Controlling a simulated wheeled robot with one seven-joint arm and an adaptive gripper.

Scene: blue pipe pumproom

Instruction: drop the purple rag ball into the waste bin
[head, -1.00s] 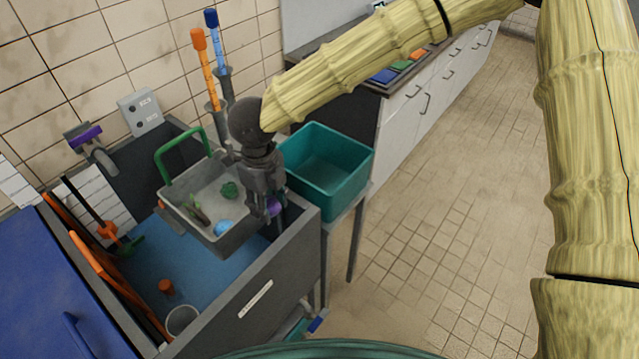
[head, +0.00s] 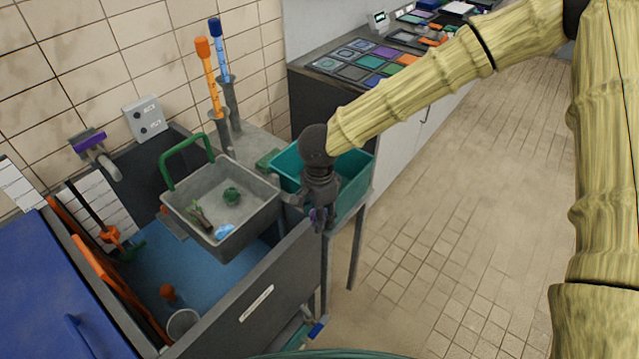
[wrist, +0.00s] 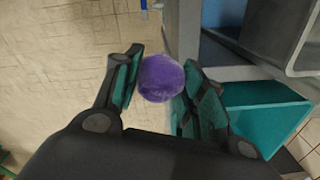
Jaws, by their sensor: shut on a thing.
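The purple rag ball (wrist: 161,78) is between the two fingers of my gripper (wrist: 157,85) in the wrist view, held at the fingertips. In the head view my gripper (head: 321,218) points down at the front of an open teal bin (head: 362,186), with only a little purple visible. The teal bin stands on a legged stand right of the sink. My wrist hides part of its opening. I cannot tell for sure whether this is the waste bin. In the wrist view, floor shows beyond the ball.
A grey basket (head: 262,208) with a green handle and several small things sits over the sink (head: 270,300), left of my gripper. Orange and blue handled tools (head: 207,75) stand behind. A counter (head: 345,72) with coloured tiles is at the back. The floor (head: 450,240) is open to the right.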

